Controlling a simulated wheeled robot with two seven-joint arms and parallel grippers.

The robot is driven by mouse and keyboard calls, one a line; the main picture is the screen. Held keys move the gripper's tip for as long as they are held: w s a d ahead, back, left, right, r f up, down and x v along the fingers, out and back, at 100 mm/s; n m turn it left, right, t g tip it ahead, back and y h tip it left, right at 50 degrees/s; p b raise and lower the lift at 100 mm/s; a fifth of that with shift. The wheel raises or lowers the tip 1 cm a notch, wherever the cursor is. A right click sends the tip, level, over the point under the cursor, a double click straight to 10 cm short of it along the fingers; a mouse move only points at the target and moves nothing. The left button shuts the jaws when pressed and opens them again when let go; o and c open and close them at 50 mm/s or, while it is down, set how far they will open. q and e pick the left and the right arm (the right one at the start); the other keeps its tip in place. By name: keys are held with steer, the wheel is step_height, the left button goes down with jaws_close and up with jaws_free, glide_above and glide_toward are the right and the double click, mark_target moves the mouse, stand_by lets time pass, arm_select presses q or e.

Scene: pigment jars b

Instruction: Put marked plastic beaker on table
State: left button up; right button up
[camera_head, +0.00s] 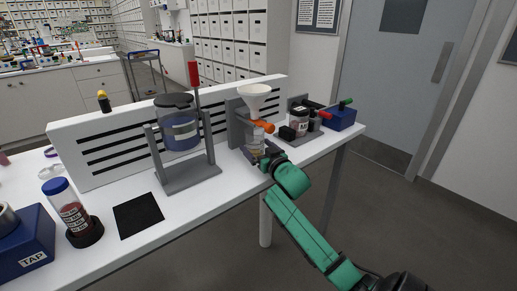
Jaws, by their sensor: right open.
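A clear plastic beaker (257,139) with yellowish markings stands below a white funnel (255,91) on a grey stand (234,123). It is small in view and its lower part is partly hidden by my gripper. My right gripper (262,160) is at the beaker's lower front, with its arm coming up from the lower right. Its jaws are open; I cannot tell whether they touch the beaker or stand around it. The white table (103,264) carries all of this. My left gripper is not in view.
A dark-lidded bluish vessel (181,130) hangs in a grey frame to the left. Farther left are a black mat (138,214), a blue-capped red jar (68,205) and a blue TAP block (31,246). A labelled jar (299,122) and a blue block (340,119) stand right.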

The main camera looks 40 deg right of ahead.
steer(key=v, duration=1.2)
